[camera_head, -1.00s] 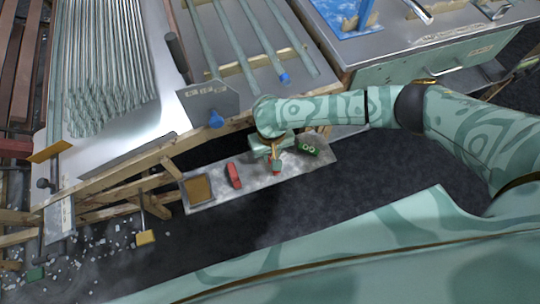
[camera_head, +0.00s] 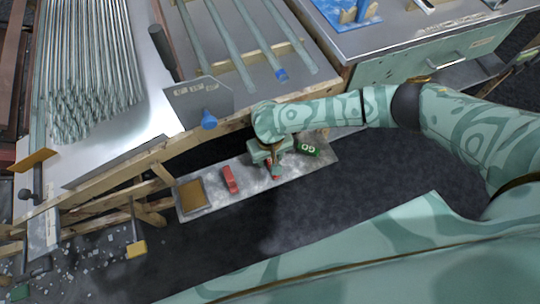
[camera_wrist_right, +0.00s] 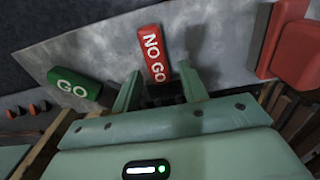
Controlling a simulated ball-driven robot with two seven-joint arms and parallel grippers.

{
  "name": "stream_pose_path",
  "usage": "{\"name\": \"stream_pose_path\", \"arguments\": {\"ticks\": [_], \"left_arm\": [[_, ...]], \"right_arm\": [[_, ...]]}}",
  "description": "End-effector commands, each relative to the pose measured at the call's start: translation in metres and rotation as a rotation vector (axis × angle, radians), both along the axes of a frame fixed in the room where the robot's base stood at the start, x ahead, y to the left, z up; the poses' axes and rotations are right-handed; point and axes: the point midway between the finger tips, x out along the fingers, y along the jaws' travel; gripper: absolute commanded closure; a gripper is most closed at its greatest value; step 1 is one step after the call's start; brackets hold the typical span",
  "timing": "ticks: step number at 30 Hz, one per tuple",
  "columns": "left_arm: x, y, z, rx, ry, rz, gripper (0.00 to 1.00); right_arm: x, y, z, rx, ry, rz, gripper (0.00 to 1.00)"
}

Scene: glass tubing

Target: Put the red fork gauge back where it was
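The red fork gauge (camera_wrist_right: 153,55), marked NO GO, lies on the grey shelf in the right wrist view. In the head view only a bit of red (camera_head: 274,179) shows at my right gripper's tip. My right gripper (camera_wrist_right: 160,80) points down at the shelf, also seen in the head view (camera_head: 273,170). Its fingers stand apart on either side of the gauge's near end, with gaps visible. The gauge's prongs are hidden in the dark space between the fingers. My left gripper is out of view.
A green GO gauge (camera_head: 307,148) lies beside my right gripper on the shelf (camera_head: 252,186). Another red object (camera_head: 230,179) lies on the gripper's other side, with a brown pad (camera_head: 193,195) beyond. The bench with glass tubes (camera_head: 232,40) stands behind the shelf.

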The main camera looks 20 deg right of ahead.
Motion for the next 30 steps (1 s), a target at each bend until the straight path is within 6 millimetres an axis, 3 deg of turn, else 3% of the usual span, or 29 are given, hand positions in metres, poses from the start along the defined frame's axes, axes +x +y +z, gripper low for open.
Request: {"name": "stream_pose_path", "arguments": {"ticks": [5, 8, 15, 21, 30], "left_arm": [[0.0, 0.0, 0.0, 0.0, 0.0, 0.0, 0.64], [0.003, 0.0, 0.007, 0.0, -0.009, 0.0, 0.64], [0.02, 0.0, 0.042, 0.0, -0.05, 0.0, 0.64], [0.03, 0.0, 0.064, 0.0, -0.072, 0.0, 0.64], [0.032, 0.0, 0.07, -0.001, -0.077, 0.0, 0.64]], "right_arm": [[0.0, 0.0, 0.001, 0.0, 0.0, 0.0, 0.57], [0.001, 0.0, 0.014, 0.0, -0.003, -0.002, 0.57], [0.001, 0.0, 0.074, 0.001, -0.008, -0.001, 0.57], [0.001, 0.0, 0.111, 0.001, -0.005, -0.001, 0.57], [0.0, 0.0, 0.123, 0.0, 0.0, -0.001, 0.57]]}}
